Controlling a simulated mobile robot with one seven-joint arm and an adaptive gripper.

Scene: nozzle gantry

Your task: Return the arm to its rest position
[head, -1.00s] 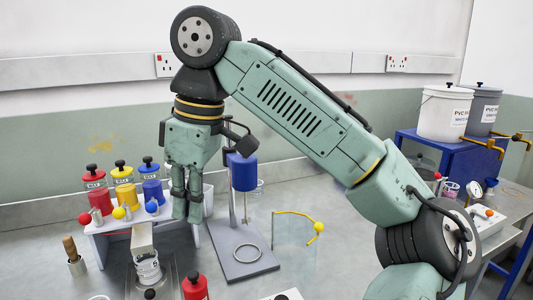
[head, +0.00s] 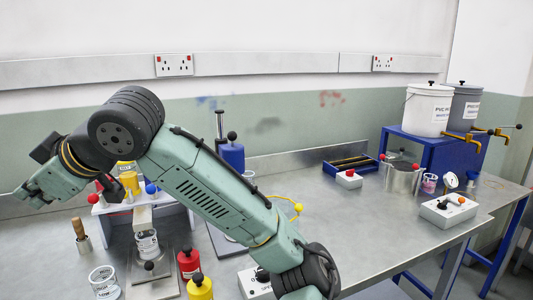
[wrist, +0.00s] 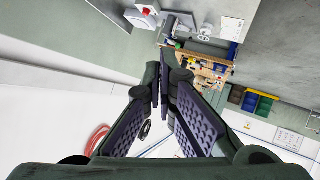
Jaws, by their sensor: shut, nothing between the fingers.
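My arm arches over the left side of the bench in the head view, its elbow joint (head: 125,125) high at the left. My gripper (head: 22,194) is at the far left, away from the bench objects, pointing left. In the wrist view my gripper (wrist: 164,75) has its two dark ridged fingers together at the tips, with nothing between them. The wrist camera looks out at the room, not at the bench top.
White and grey buckets (head: 428,110) sit on a blue stand at right.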

